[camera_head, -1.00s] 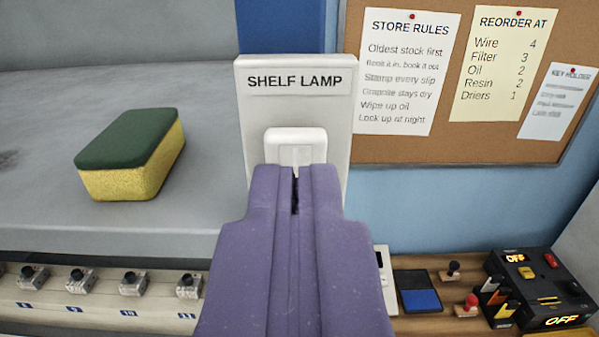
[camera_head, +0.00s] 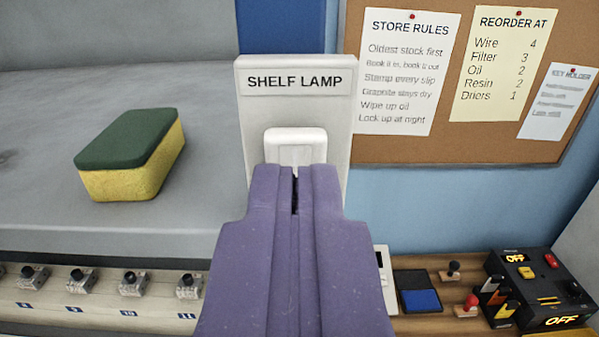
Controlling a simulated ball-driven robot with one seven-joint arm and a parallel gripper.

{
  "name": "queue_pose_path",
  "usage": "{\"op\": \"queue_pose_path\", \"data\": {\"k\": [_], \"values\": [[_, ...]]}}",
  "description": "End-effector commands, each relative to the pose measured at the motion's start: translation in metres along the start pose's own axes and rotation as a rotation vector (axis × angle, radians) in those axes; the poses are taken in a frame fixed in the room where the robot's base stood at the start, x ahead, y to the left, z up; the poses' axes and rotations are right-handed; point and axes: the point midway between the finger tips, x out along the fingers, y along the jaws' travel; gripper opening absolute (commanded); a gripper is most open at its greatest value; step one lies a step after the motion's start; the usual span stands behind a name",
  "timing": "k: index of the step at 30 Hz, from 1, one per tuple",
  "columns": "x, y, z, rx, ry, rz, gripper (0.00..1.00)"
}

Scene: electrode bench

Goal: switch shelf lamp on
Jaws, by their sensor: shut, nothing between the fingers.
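The shelf lamp switch (camera_head: 295,140) is a white rocker on a pale upright plate (camera_head: 335,125) labelled "SHELF LAMP", in the middle of the view. My purple gripper (camera_head: 295,172) is shut and empty, with its fingertips in front of the lower part of the switch. The tips hide that lower part, and I cannot tell whether they touch it. The lamp itself does not show in the view.
A green and yellow sponge (camera_head: 130,155) lies on the grey surface at left. A rail with several black knobs (camera_head: 133,283) runs below. A cork board (camera_head: 460,145) hangs at right. A black box with "OFF" displays (camera_head: 540,287), stamps and a blue ink pad (camera_head: 421,300) stand lower right.

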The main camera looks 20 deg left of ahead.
Motion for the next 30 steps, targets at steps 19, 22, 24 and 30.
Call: {"op": "queue_pose_path", "data": {"k": [19,22,24,30], "values": [[0.013,0.0,0.0,0.0,0.0,0.0,0.0],[0.015,0.0,0.0,0.0,0.0,0.0,0.0],[0.016,0.0,0.0,0.0,0.0,0.001,0.0],[0.02,0.0,0.0,0.0,-0.001,0.001,0.0]]}}
